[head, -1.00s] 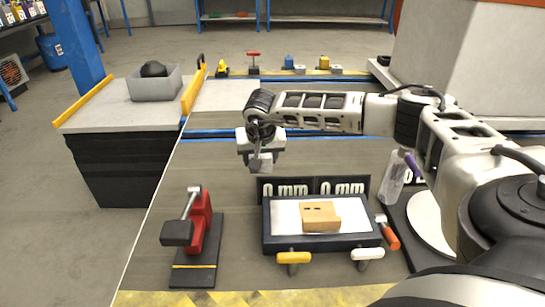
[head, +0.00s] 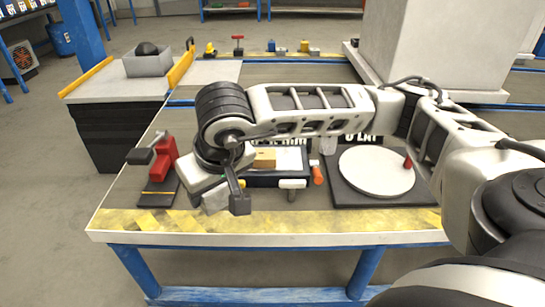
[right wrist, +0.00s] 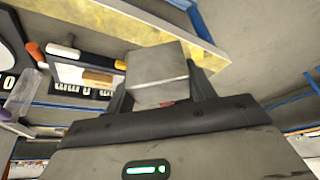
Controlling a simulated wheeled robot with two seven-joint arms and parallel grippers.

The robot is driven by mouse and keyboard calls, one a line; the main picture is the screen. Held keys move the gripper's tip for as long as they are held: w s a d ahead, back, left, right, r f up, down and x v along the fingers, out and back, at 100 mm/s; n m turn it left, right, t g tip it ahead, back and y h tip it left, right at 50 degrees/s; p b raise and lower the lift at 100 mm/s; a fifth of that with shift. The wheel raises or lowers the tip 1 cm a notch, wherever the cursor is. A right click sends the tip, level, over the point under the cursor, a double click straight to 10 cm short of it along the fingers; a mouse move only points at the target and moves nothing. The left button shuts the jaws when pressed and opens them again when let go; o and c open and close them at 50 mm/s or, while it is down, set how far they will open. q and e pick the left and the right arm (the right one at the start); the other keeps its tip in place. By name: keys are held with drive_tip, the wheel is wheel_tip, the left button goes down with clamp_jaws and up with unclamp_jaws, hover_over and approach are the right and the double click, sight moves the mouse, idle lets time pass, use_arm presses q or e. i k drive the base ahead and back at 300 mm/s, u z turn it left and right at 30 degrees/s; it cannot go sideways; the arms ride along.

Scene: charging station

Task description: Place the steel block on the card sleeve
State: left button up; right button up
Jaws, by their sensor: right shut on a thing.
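My right gripper (head: 225,198) is shut on a grey steel block (head: 214,199), held in the air near the bench's front edge. The block (right wrist: 158,72) fills the space between the fingers in the right wrist view. A small tan piece, which looks like the card sleeve (head: 265,159), lies on a white-topped dark tray (head: 291,159). The gripper is in front and left of it in the head view and partly hides the tray. The sleeve also shows in the right wrist view (right wrist: 97,77), left of and apart from the block. My left gripper is not in view.
A red clamp stand (head: 163,160) stands left of the gripper. A dark board with a white disc (head: 377,171) lies to the right. White (head: 292,184) and orange (head: 317,174) handles stick out by the tray. The bench's yellow-striped edge (head: 330,222) is in front.

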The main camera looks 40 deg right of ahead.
sight(261, 154)
drive_tip(key=u, duration=1.15)
drive_tip(key=i, duration=0.85)
drive_tip(key=z, duration=2)
drive_tip(key=i, duration=0.5)
drive_tip(key=u, duration=0.1)
